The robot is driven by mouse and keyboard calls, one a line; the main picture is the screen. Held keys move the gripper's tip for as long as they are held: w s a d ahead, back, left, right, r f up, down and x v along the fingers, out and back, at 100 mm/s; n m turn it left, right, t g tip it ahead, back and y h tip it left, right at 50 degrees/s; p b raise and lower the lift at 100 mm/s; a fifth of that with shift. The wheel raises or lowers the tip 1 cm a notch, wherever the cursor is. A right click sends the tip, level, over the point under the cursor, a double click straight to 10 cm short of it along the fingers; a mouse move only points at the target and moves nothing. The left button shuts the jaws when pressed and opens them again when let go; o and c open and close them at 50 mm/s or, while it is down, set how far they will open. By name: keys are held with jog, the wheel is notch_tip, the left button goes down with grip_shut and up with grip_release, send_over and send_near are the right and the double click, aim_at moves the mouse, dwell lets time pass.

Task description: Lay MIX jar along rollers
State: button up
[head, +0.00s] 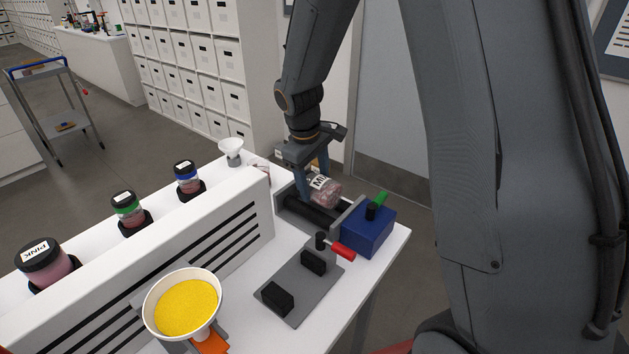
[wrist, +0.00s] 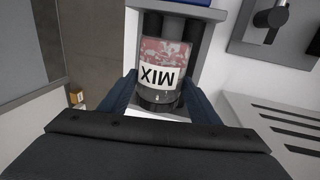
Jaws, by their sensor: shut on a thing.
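The MIX jar (head: 328,194) is clear with pinkish contents and a white label. My gripper (head: 313,180) is shut on it, and the jar lies on its side over the roller stand. In the wrist view the jar (wrist: 166,52) sits between my two fingers, its MIX label upside down and its dark lid end nearest me. The dark rollers (head: 308,214) run beneath it in a grey frame. The jar looks roughly in line with them, but I cannot tell whether it touches them.
A blue box (head: 368,231) with a green lever adjoins the stand's right end. A grey plate (head: 297,286) with black blocks and a red handle lies in front. A bowl of yellow powder (head: 187,304), a slotted white panel (head: 213,243) and several lidded jars are to the left.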

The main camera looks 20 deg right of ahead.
jog(key=shift+f, duration=0.6)
dwell(0.6)
dwell(0.4)
jog(key=o, duration=1.2)
jog(key=shift+o, duration=0.2)
